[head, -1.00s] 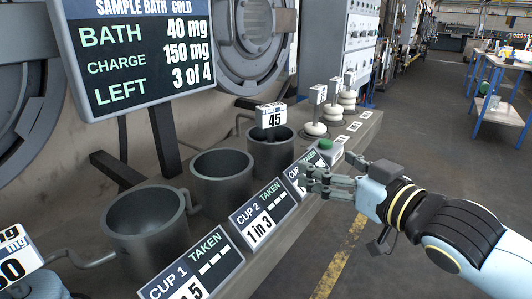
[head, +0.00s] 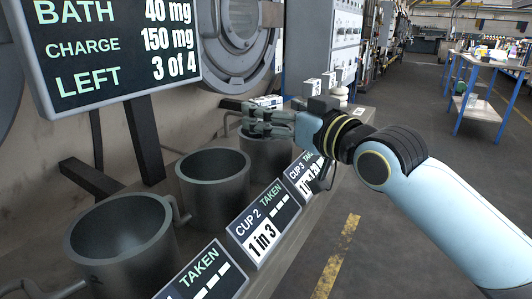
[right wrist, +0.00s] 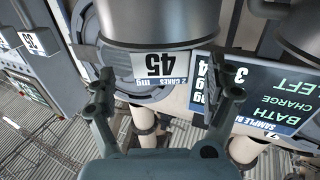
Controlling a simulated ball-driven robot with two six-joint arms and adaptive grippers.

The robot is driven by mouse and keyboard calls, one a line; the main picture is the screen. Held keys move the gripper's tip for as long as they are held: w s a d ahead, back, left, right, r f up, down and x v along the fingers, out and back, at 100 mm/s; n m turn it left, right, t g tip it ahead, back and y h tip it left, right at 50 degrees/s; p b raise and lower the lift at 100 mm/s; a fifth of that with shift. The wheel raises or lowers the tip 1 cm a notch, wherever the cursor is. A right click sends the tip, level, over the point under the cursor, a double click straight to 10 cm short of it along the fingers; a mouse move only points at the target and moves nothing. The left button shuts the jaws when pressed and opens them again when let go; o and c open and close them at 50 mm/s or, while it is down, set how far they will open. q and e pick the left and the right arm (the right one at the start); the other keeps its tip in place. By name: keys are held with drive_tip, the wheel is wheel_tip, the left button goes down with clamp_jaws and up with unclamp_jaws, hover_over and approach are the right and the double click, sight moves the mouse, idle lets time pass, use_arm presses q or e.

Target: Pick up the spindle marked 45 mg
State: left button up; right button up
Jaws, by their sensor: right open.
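The spindle marked 45 mg has a white tag (head: 266,101), mostly hidden behind my right gripper in the head view. It stands in the third grey cup (head: 266,154). In the right wrist view the tag (right wrist: 160,66) reads 45 upside down and shows between the two fingers. My right gripper (head: 249,118) is open at tag height, close in front of the cup's top. Its spread fingers (right wrist: 166,92) show in the right wrist view with nothing gripped. Contact with the spindle cannot be told. My left gripper is out of view.
Two more grey cups (head: 214,188) (head: 122,240) stand to the left on the bench. Angled cup signs (head: 257,226) line its front edge. A board (head: 117,50) reading BATH 40 mg hangs above. Other tagged spindles (head: 312,87) stand behind right. The aisle floor at right is clear.

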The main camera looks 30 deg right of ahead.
drive_tip(key=w, duration=0.2)
drive_tip(key=shift+w+a, duration=0.25)
drive_tip(key=shift+w, duration=0.35)
drive_tip(key=c, duration=1.7)
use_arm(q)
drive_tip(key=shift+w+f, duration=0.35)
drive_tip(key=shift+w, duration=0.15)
use_arm(e)
drive_tip(key=shift+c, duration=0.4)
drive_tip(key=shift+r, duration=0.1)
